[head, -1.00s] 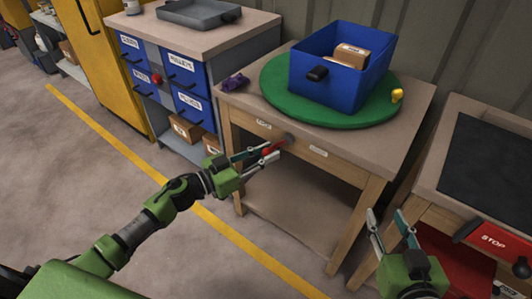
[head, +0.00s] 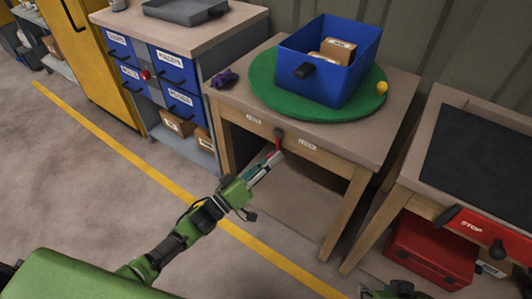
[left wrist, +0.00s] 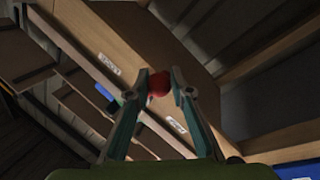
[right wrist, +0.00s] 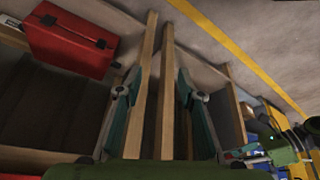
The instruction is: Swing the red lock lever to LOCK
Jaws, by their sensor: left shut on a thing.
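The red lock lever (head: 278,146) hangs from a dark pivot on the front edge of the wooden table. It points nearly straight down, between a label at its left (head: 253,118) that seems to read FREE and the LOCK label (head: 307,145) at its right. My left gripper (head: 277,156) is shut on the lever's lower end. In the left wrist view the round red end of the lever (left wrist: 158,83) sits between the fingertips. My right gripper (right wrist: 157,82) is open and empty, low at the right; only its top shows at the bottom of the head view.
A green turntable (head: 265,97) on the table carries a blue bin (head: 310,80) with brown boxes. A yellow knob (head: 382,87) is at its rim, a purple object (head: 224,79) to its left. A red toolbox (head: 430,250) sits under the right bench. The floor in front is clear.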

